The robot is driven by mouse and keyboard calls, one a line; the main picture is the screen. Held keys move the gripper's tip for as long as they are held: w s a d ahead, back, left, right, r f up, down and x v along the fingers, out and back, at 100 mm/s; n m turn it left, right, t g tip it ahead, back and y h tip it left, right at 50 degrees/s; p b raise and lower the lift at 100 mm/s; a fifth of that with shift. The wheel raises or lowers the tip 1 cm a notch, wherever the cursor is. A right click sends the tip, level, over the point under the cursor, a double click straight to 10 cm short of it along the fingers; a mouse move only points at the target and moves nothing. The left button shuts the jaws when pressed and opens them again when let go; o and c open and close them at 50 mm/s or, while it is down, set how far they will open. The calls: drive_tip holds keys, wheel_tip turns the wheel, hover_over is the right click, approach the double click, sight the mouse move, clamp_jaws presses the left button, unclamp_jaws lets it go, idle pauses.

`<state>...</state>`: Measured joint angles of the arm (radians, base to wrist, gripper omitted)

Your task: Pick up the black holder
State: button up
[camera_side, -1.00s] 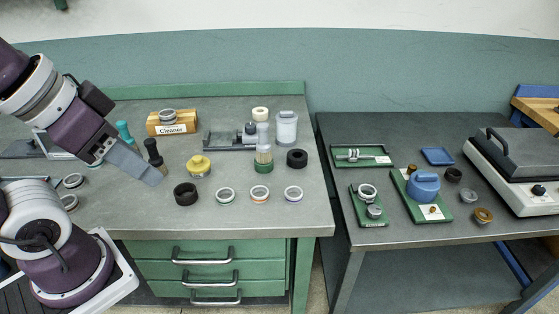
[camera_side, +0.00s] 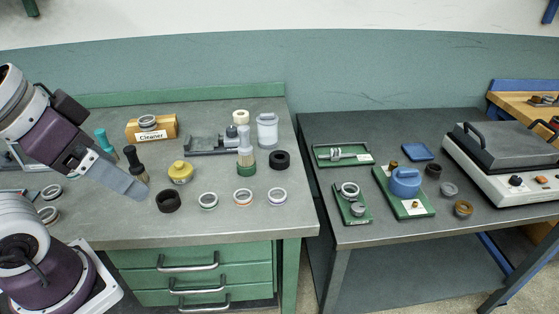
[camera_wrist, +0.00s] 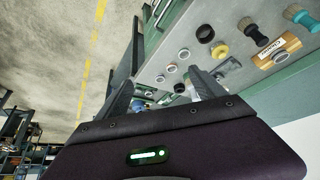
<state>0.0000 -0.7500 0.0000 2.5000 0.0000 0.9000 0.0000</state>
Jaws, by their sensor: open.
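Two black ring-shaped pieces stand on the left bench, and I cannot tell which one is the black holder. One black ring (camera_side: 168,201) is near the front left, and it also shows in the wrist view (camera_wrist: 205,34). The other black ring (camera_side: 279,160) is farther back on the right; it also shows in the wrist view (camera_wrist: 180,87). My gripper (camera_side: 140,192) is above the left side of the bench, left of the front black ring and apart from it. In the wrist view, my gripper (camera_wrist: 162,95) has its fingers spread with nothing between them.
Near the front ring are a yellow-topped pot (camera_side: 180,172), a black-handled brush (camera_side: 135,163) and light rings (camera_side: 208,201). A Cleaner box (camera_side: 151,130), a grey fixture (camera_side: 210,143) and a clear container (camera_side: 267,130) stand behind. The right table holds green trays (camera_side: 343,154).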

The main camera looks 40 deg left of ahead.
sight(279, 156)
drive_tip(key=shift+r, duration=0.1)
wheel_tip(279, 156, up, 5)
drive_tip(key=w+a+r+m+y, duration=0.1)
drive_tip(key=w+a+m+y, duration=0.2)
drive_tip(key=w+m, duration=0.55)
drive_tip(key=w+a+r+m+y, duration=0.1)
drive_tip(key=w+a+m+y, duration=0.4)
drive_tip(key=w, duration=0.6)
drive_tip(key=w+d+f+m+t, duration=0.1)
drive_tip(key=w+d+m+t, duration=0.25)
drive_tip(key=w+m, duration=0.45)
drive_tip(key=w+d+f+m+t, duration=0.2)
drive_tip(key=w+d+m, duration=0.2)
drive_tip(key=w+m, duration=0.5)
drive_tip(key=f, duration=0.8)
drive_tip(key=w+f+n, duration=0.1)
drive_tip(key=f, duration=0.8)
drive_tip(key=f+n, duration=0.1)
drive_tip(key=f, duration=0.7)
drive_tip(key=shift+w+a+f+g, duration=0.1)
drive_tip(key=shift+w+f+g, duration=0.05)
drive_tip(key=shift+f+g, duration=0.2)
drive_tip(key=x, duration=0.7)
drive_tip(key=shift+a+f, duration=0.3)
drive_tip(key=shift+f, duration=0.05)
drive_tip(key=c, duration=1.5)
